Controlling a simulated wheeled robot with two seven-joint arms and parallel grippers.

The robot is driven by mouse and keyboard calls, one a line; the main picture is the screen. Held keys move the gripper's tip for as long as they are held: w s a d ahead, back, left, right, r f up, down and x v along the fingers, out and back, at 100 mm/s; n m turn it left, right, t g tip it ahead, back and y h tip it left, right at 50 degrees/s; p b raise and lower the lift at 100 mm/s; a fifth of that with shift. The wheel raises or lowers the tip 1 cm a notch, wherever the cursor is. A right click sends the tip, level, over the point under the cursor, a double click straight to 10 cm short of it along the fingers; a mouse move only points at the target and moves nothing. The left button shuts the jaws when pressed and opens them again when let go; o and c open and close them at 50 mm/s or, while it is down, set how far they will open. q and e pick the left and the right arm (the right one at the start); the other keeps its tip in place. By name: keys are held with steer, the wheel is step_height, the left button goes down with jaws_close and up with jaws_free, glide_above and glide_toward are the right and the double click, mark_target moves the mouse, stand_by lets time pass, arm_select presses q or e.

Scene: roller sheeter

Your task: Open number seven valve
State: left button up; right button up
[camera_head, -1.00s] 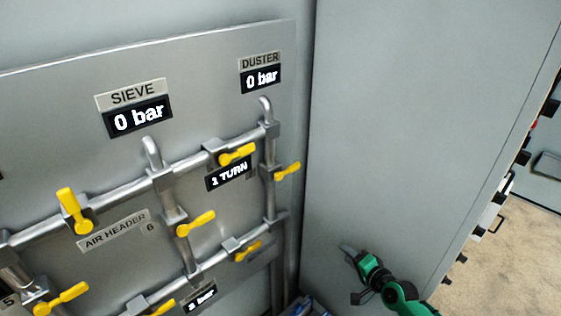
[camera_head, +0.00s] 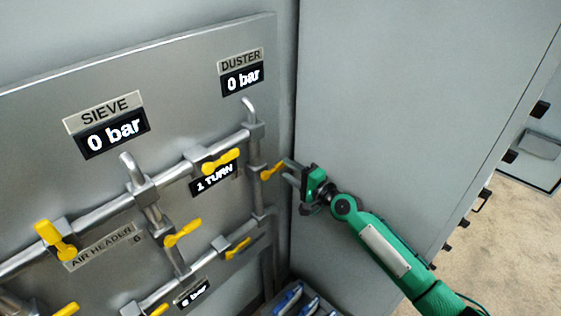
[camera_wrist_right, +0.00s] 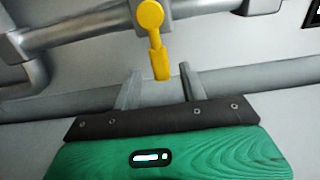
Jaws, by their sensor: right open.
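A yellow valve handle (camera_head: 272,171) sits on the vertical pipe under the DUSTER sign (camera_head: 240,61). I cannot read a number seven beside it. My right gripper (camera_head: 288,170) is open at this handle, coming from the right. In the right wrist view, the yellow handle (camera_wrist_right: 156,45) points toward my open jaws (camera_wrist_right: 158,85), its free end roughly between the fingertips in the picture. I cannot tell whether they touch. The DUSTER display (camera_head: 242,81) reads 0 bar. My left gripper is not in view.
Several other yellow handles, such as those beside the 1 TURN display (camera_head: 220,162) and on the SIEVE pipe (camera_head: 183,232), stick out of the pipework nearby. A grey cabinet wall (camera_head: 400,100) stands right of the panel. A bin with blue items (camera_head: 290,300) is below.

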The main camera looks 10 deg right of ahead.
mark_target(283, 166)
steer(key=shift+x, duration=2.05)
jaws_close()
